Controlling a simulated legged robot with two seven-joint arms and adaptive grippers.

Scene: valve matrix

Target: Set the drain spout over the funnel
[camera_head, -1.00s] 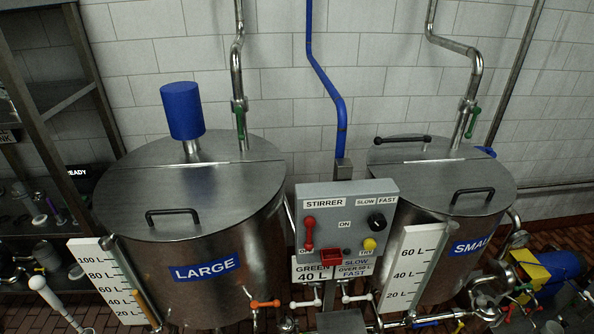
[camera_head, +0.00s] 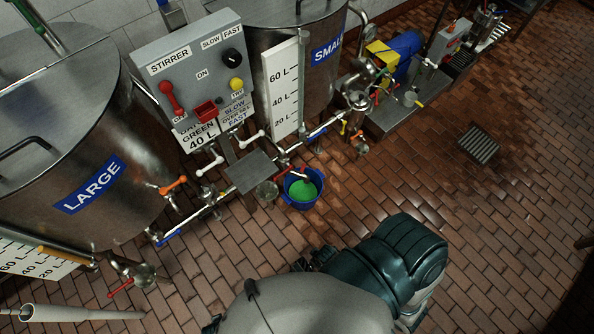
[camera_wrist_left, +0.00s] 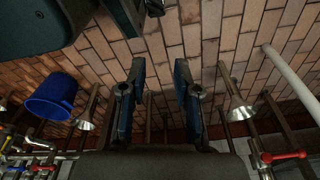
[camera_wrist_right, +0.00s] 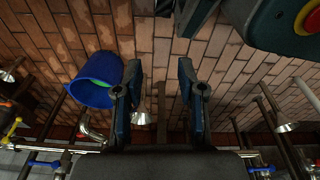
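In the head view a blue bucket (camera_head: 292,200) with green liquid stands on the floor, and a short pale spout with a red part (camera_head: 299,174) reaches over it. Other steel cones appear in the left wrist view (camera_wrist_left: 240,108) and the right wrist view (camera_wrist_right: 140,112); I cannot tell which is the task's funnel. My left gripper (camera_wrist_left: 157,75) is open and empty. My right gripper (camera_wrist_right: 160,75) is open and empty. Neither gripper touches the spout or funnel.
The LARGE tank (camera_head: 92,190), SMALL tank (camera_head: 325,70) and grey stirrer panel (camera_head: 195,80) stand at the left and back. A valved pipe run (camera_head: 215,197) lies low before them. A pump skid (camera_head: 395,115) is further right.

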